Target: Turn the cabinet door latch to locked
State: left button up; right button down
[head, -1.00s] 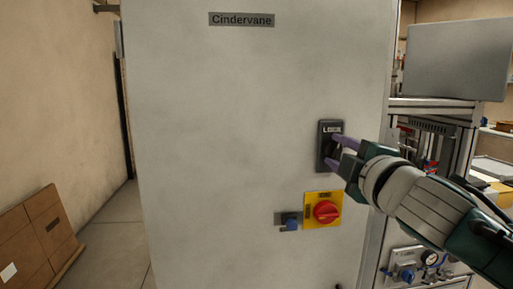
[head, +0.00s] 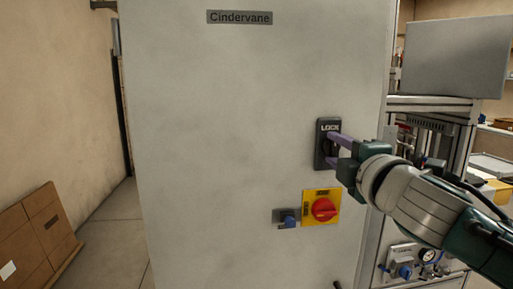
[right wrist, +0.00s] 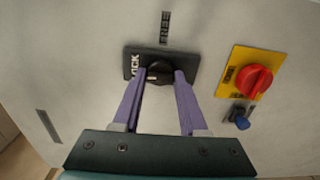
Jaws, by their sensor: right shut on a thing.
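The cabinet door (head: 240,110) is a large pale grey panel facing me. Its latch is a dark plate (head: 321,150) marked LOCK at the top, near the door's right side. In the right wrist view, the round dark latch knob (right wrist: 159,72) sits on the plate (right wrist: 188,62); a short pale mark on it seems to point toward the LOCK lettering. My right gripper (head: 335,150) has its purple fingers on either side of the knob, shut on it. The fingers hide much of the knob in the head view. My left gripper is not in view.
Below the latch are a red rotary switch (head: 323,209) on a yellow plate and a small blue knob (head: 288,222). A FREE label (right wrist: 165,27) is on the door beside the latch plate. A brown carton (head: 40,225) stands at the lower left.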

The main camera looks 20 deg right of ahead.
jog(key=shift+c, duration=2.2)
grip_release()
jog(key=shift+s, duration=0.1)
jog(key=b+v, duration=0.1)
jog(key=v, duration=0.8)
jog(key=shift+s+b, duration=0.3)
jog(key=shift+s, duration=0.1)
jog(key=s+a+f+m+g, duration=0.2)
jog(key=s+f+m+g, duration=0.6)
jog(key=f, duration=0.3)
jog(key=s+a+f+m+g+y, duration=0.2)
jog(key=s+a+f+m+g, duration=0.1)
jog(key=s+a, duration=0.3)
jog(key=s+a+f+m+g+y, duration=0.2)
jog(key=s+a+f+g+y, duration=0.15)
jog(key=s, duration=0.45)
notch_tip(320, 180, up, 26)
jog(key=p, duration=2.6)
jog(key=shift+s+d+t+h, duration=0.25)
jog(key=shift+s+t+h, duration=0.1)
jog(key=shift+h, duration=0.1)
